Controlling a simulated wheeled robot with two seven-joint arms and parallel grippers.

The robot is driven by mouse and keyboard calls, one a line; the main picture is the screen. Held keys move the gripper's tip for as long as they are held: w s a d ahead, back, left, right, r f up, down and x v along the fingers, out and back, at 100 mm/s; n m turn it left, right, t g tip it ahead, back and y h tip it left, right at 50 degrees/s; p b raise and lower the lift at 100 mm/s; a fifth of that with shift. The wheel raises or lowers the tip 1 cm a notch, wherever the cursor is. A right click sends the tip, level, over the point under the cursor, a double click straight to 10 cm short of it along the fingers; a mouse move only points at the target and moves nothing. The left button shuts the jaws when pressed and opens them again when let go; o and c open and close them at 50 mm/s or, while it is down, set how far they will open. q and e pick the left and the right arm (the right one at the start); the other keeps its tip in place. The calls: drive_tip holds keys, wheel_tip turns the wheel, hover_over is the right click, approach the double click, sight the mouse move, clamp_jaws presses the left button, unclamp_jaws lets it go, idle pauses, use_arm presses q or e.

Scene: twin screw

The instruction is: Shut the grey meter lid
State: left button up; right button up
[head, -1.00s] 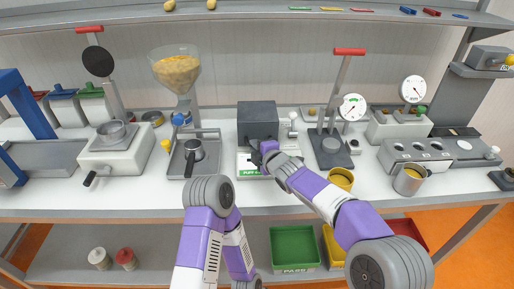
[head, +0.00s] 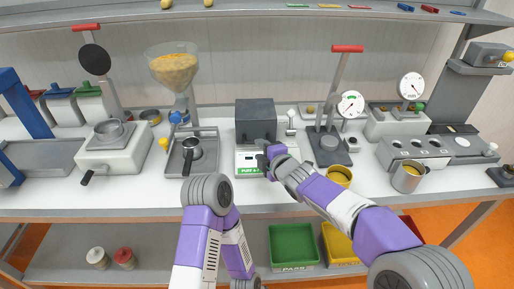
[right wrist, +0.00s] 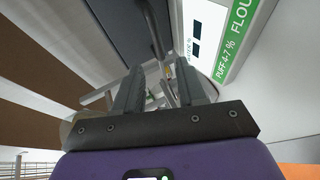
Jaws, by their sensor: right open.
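The meter has a white base (head: 248,168) with a small display and a green label, on the bench near the middle. Its dark grey lid (head: 256,115) shows as a block above the base. I cannot tell whether it is fully down. My right gripper (head: 263,160) is at the meter's front, just below the lid's front edge, and partly hides the base. In the right wrist view, the two fingers (right wrist: 160,85) are apart, with the dark grey lid (right wrist: 120,25) and a thin bar beyond them. Contact is unclear.
A yellow-filled cup (head: 340,176) is near my right forearm. The bench front left of the meter is mostly clear.

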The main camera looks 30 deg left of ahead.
drive_tip(key=shift+v, duration=1.15)
